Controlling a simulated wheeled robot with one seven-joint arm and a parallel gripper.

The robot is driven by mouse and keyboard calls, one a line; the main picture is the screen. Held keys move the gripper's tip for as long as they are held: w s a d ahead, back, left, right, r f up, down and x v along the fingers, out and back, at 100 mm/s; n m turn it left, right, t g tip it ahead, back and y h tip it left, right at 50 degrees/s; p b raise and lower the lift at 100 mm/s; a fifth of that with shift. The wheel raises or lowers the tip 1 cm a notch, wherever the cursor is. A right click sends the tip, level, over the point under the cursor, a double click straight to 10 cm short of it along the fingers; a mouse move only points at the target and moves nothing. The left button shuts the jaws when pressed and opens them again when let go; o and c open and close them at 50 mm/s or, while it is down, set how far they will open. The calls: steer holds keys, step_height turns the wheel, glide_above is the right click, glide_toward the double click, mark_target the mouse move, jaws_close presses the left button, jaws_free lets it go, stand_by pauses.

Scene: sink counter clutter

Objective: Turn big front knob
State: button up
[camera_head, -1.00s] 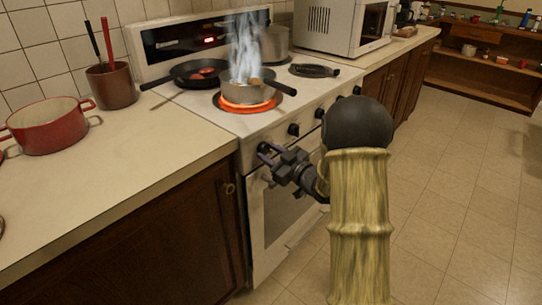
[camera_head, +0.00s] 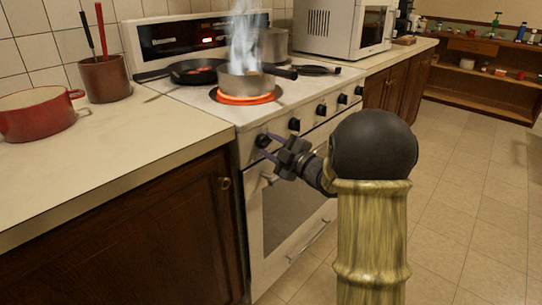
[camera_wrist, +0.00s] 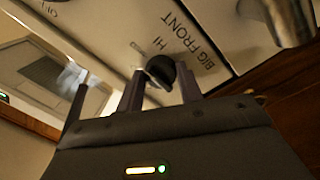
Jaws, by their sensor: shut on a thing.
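The big front knob (camera_head: 262,140) is the black knob nearest the left end of the stove's front panel. In the wrist view the dark knob (camera_wrist: 160,70) shows beside the printed words "BIG FRONT" and "HI". My gripper (camera_head: 269,146) reaches it from the front right, and its two fingers stand on either side of the knob in the wrist view (camera_wrist: 160,88). It is shut on the knob. The fingers cover part of the knob, so its exact turn angle is hard to tell.
A steaming pot (camera_head: 244,82) sits on a glowing red front burner (camera_head: 245,98). A black pan (camera_head: 200,71) stands behind it. More knobs (camera_head: 321,110) line the panel to the right. The oven handle (camera_head: 268,180) runs below. A red pot (camera_head: 38,117) is on the left counter.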

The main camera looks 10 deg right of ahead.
steer(key=shift+n+b, duration=0.35)
steer(key=shift+n, duration=0.15)
steer(key=o, duration=1)
steer(key=p+v, duration=0.2)
steer(key=v, duration=1.5)
steer(key=shift+s+d, duration=0.2)
steer(key=shift+s, duration=0.05)
